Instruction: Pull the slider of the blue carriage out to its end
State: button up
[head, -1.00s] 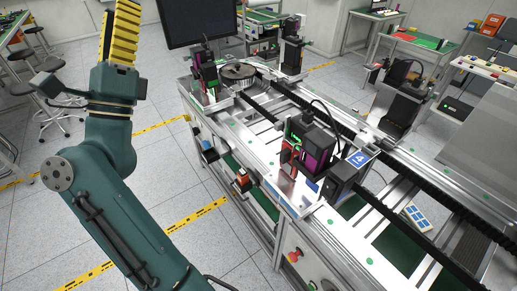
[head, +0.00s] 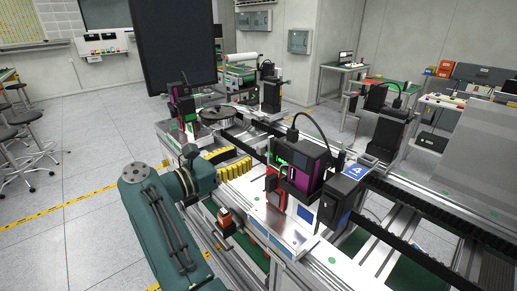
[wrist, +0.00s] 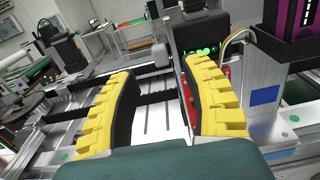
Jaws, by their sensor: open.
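My gripper (head: 230,161) has yellow ribbed fingers and is above the near side of the profile frame, left of the black and magenta unit. In the wrist view, my gripper (wrist: 160,75) is open, with nothing held between its fingers. No blue carriage shows clearly now; my arm covers part of the frame's near side. Whether a slider is pulled out cannot be told.
The black and magenta unit (head: 299,165) stands close right of my gripper, with a blue number 4 plate (head: 355,170) beside it. A dark monitor (head: 173,46) stands behind. A round metal part (head: 217,115) lies farther back.

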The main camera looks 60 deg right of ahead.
aim_at(258, 149)
jog(key=x, duration=0.6)
jog(key=shift+s+d+b, duration=0.15)
jog(key=shift+d+b, duration=0.2)
jog(key=shift+b, duration=0.05)
grip_shut()
